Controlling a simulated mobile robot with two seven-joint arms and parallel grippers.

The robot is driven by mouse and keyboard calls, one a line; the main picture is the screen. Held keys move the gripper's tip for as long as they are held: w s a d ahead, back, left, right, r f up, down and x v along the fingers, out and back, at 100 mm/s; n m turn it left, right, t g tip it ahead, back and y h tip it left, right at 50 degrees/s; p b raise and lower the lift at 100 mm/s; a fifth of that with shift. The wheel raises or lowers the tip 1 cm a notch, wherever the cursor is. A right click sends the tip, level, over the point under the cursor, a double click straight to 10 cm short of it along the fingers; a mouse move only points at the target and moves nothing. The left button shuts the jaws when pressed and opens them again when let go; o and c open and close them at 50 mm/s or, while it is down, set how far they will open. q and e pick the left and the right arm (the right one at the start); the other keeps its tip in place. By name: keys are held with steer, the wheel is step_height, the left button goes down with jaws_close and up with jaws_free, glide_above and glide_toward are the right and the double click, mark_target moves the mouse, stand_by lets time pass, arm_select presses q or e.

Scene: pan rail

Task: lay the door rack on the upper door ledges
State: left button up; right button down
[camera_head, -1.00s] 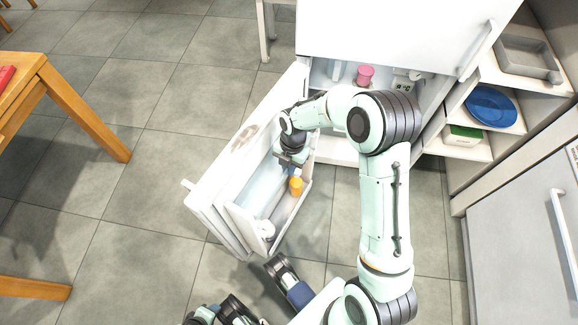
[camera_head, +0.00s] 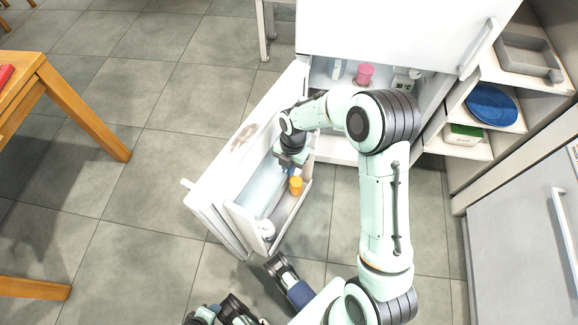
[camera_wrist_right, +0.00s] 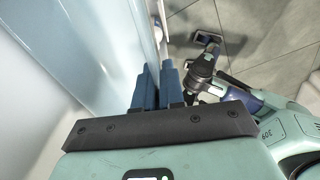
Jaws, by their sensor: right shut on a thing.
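The door rack (camera_head: 262,191) is a long pale-blue piece along the inner face of the open fridge door (camera_head: 226,168). Its wall also fills the left of the wrist view (camera_wrist_right: 105,40). My right gripper (camera_head: 289,168) reaches down at the rack's far end. In the wrist view its blue fingers (camera_wrist_right: 158,84) are shut on a thin pale edge of the rack. I cannot make out the upper door ledges or whether the rack touches them. My left gripper (camera_head: 287,280) is low in front of the door, its jaws unclear.
A white lower door bin (camera_head: 246,230) holds an orange container (camera_head: 295,186) and a white cup (camera_head: 266,229). A pink cup (camera_head: 365,74) stands inside the fridge. A wooden table (camera_head: 62,95) is at the left. Open floor lies between table and door.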

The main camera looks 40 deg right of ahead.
steer(key=shift+f, duration=0.6)
stand_by(0.8)
steer(key=c, duration=1.2)
jaws_free()
steer(key=shift+o, duration=0.2)
steer(key=shift+r+p, duration=2.1)
steer(key=shift+r, duration=1)
steer(key=shift+f, duration=0.1)
